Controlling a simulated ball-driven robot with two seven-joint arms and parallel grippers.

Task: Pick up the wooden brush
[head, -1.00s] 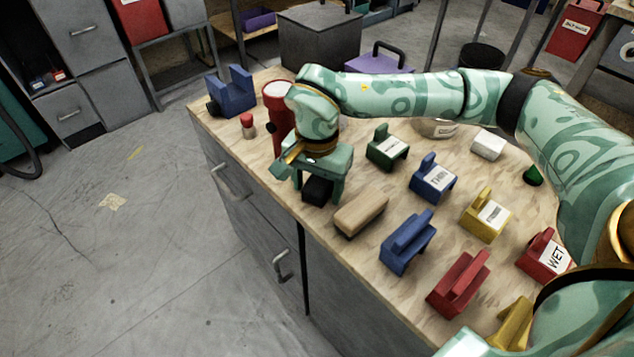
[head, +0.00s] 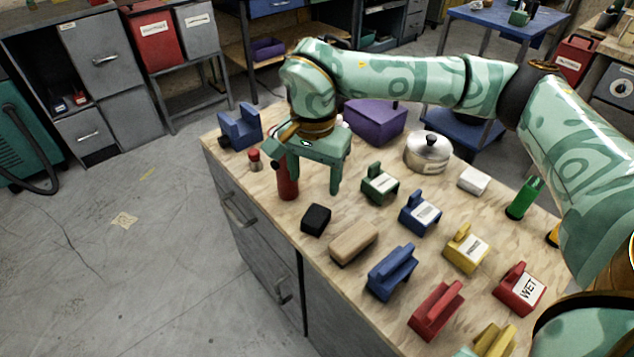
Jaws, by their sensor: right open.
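The wooden brush looks like the plain tan block (head: 353,243) lying near the front edge of the wooden-topped bench, left of a blue block. My right gripper (head: 312,182) is open and empty, fingers pointing down. It is above the bench, beyond the tan block and up and to its left, apart from it. A small black block (head: 316,220) lies between the gripper and the tan block. The gripper partly hides a red cylinder (head: 288,182). My left gripper is not in view.
Blue (head: 391,271), red (head: 436,310), green (head: 380,184) and yellow (head: 466,250) blocks stand right of the tan block. A lidded pot (head: 428,152) and white box (head: 473,180) sit farther back. A blue block (head: 240,128) is at the far left corner.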

